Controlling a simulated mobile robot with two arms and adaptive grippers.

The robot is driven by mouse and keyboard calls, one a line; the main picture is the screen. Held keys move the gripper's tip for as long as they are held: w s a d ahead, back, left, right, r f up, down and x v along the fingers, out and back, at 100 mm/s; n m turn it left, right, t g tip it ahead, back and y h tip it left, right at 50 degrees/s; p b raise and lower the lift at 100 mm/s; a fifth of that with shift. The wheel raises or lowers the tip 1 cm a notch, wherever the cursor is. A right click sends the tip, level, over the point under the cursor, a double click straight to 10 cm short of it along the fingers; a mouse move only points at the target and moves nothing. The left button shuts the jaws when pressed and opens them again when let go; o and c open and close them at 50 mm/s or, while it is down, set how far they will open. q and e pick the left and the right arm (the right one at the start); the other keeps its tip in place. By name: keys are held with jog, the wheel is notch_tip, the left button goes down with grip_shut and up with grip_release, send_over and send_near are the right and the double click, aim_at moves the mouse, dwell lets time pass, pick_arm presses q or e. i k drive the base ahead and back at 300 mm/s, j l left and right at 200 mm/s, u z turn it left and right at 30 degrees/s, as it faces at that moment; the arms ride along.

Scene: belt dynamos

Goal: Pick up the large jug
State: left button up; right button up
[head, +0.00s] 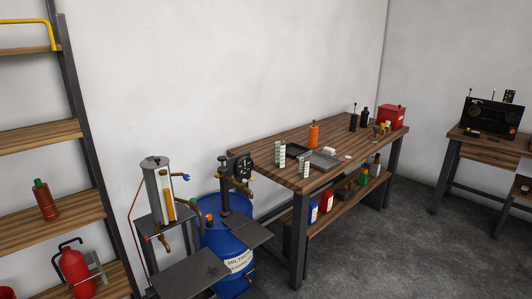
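No single thing is clearly the large jug. Under the wooden workbench, a red jug-like container (327,200) stands on the lower shelf, with a blue and white container (312,212) beside it at left. A red rounded vessel (76,268) with a dark handle-like bar stands on the low shelf of the rack at far left. A brown-orange bottle (44,202) with a green cap is on the shelf above it. Neither of my grippers is in view.
The workbench (260,143) stands along the wall, with an orange bottle (313,134) and red box (391,117) on top. A blue drum (222,240) and metal apparatus (156,190) stand at its left. Grey floor (390,250) is open at right.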

aim_at(280, 147)
jog(key=i+l+z, duration=0.15)
jog(key=i+z, duration=0.15)
jog(key=i, duration=0.95)
jog(key=i+j+z, duration=0.3)
jog(key=i, duration=1)
jog(key=i+j, duration=0.4)
jog(key=i, duration=0.15)
